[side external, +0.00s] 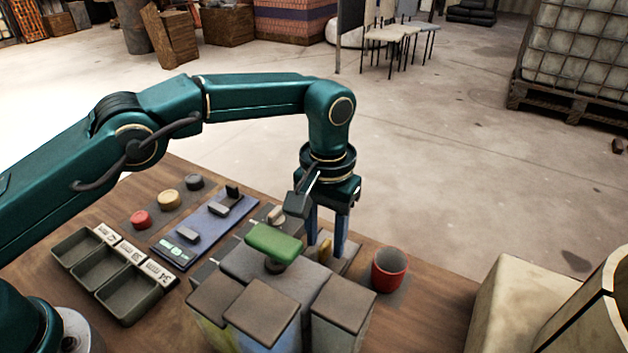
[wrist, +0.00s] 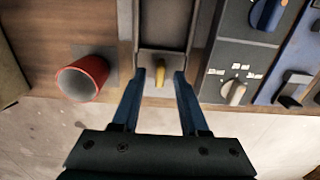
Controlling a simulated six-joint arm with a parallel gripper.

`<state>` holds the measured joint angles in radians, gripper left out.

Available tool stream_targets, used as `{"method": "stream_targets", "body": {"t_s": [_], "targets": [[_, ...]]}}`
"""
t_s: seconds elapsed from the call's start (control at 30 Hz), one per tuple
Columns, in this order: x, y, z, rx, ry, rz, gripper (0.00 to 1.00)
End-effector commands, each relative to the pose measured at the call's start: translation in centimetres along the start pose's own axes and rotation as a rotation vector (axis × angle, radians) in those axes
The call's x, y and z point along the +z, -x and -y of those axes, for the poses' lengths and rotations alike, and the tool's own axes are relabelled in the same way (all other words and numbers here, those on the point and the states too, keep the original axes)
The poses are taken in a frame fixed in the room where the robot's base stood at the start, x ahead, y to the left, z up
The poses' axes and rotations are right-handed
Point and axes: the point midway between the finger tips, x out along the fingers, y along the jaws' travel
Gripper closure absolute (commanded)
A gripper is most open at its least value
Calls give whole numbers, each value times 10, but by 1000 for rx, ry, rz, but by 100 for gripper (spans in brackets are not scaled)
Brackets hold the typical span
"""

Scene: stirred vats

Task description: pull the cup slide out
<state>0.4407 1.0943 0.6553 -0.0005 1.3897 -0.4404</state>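The cup slide (wrist: 165,38) is a grey tray between two rails in the wrist view, with a small yellow-brown knob (wrist: 160,74) at its near end. The knob also shows in the side view (side external: 325,249), low behind the block of vats. My gripper (wrist: 160,80) points down with its two blue fingers apart. In the wrist view the fingertips lie on either side of the knob, with a gap on each side. Whether the fingertips are level with the knob is hard to tell. A red cup (side external: 389,270) stands on a dark pad beside the slide.
Brown-topped vats (side external: 262,312) and a green handle (side external: 274,243) stand close to my gripper. A panel with a pale dial (wrist: 234,92) and a blue panel (side external: 205,228) lie to one side. Empty grey bins (side external: 128,296) sit further left. The table edge is close to the slide.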

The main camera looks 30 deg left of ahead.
Motion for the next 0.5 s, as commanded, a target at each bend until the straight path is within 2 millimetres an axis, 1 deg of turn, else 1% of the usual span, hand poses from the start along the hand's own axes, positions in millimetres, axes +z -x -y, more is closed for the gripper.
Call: {"method": "stream_targets", "body": {"t_s": [0.13, 0.3, 0.5], "targets": [[-1, 5, 0, 1, 0, -2, 56], [-1, 23, 0, 2, 0, -4, 56], [-1, 34, 0, 2, 0, -3, 56]]}}
